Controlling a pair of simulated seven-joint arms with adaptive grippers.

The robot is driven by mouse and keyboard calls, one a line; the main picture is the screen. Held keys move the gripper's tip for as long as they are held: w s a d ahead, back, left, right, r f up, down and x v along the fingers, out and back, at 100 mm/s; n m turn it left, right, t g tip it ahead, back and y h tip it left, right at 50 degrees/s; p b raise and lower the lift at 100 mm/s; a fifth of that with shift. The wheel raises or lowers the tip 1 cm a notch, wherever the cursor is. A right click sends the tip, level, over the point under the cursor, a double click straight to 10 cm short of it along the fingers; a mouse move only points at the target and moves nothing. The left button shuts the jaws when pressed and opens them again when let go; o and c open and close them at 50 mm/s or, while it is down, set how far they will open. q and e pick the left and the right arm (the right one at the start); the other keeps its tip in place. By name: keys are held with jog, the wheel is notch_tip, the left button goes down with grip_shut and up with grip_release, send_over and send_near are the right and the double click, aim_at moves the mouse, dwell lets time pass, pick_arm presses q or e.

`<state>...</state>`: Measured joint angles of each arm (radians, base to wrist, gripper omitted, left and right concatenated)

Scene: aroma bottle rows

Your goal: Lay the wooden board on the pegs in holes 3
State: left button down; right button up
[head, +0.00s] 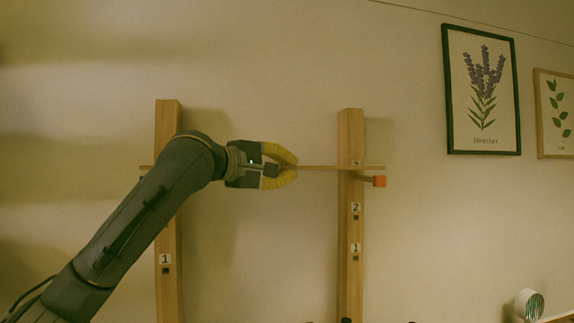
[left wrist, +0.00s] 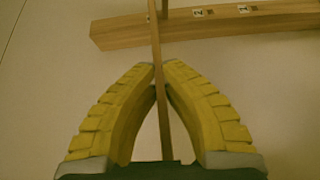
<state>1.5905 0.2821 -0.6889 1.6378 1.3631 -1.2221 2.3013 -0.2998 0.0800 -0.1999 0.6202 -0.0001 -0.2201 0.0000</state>
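The wooden board (head: 322,168) shows edge-on as a thin, nearly level strip reaching across both posts. My left gripper (head: 294,168) is shut on its middle part; in the left wrist view the board (left wrist: 156,40) runs between the yellow fingers (left wrist: 159,68). A peg with an orange end (head: 379,181) sticks out of the right post (head: 350,220) near the label 3. The board's right end is slightly above this peg, with a small gap visible. My arm hides part of the left post (head: 168,112), including any peg there. My right gripper is not in view.
Labels 2 (head: 355,208) and 1 (head: 355,248) mark lower holes on the right post. Framed plant pictures (head: 482,90) hang on the wall at right. A round patterned object (head: 529,304) is at the bottom right. The wall between the posts is bare.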

pick_arm(q)
jog(key=shift+f, duration=0.65)
dwell(0.9)
jog(key=c, duration=1.5)
grip_release()
